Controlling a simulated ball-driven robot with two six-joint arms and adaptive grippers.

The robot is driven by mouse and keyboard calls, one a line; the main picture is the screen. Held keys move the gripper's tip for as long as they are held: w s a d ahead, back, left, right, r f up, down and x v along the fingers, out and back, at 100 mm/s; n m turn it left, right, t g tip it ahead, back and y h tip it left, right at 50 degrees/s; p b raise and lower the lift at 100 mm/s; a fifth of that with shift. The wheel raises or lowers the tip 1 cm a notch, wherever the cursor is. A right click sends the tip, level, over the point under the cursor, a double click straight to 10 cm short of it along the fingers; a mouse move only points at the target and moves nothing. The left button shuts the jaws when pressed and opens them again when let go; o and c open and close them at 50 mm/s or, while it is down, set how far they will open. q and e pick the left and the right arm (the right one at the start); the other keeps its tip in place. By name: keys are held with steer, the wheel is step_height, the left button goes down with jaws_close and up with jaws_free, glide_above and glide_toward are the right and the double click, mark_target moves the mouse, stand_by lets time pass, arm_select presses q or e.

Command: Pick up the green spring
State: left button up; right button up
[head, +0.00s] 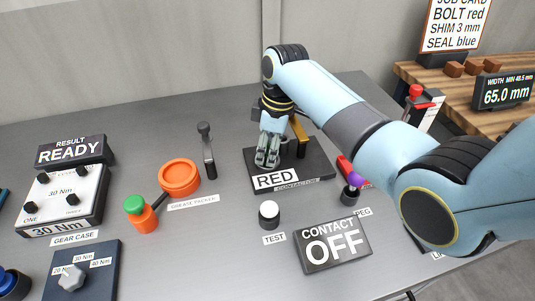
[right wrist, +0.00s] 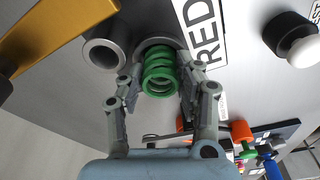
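The green spring (right wrist: 160,74) shows in the right wrist view, with its far end at a round grey socket in the fixture. My right gripper (right wrist: 158,92) has its two fingers on either side of the spring, spread apart. A narrow gap shows at the left finger; the right finger is very close to the spring, and contact there is unclear. In the head view my right gripper (head: 267,152) points down over the dark plate labelled RED, and the spring is hidden there. My left gripper is out of view.
An empty grey ring (right wrist: 103,52) and a yellow bar (right wrist: 50,32) lie close to the fingers. The TEST button (head: 269,214) and CONTACT OFF sign (head: 332,245) stand in front. An orange grease packer (head: 179,177) and a lever (head: 207,150) stand to the left.

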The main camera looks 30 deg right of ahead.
jaws_close()
steer(key=shift+r, duration=0.1)
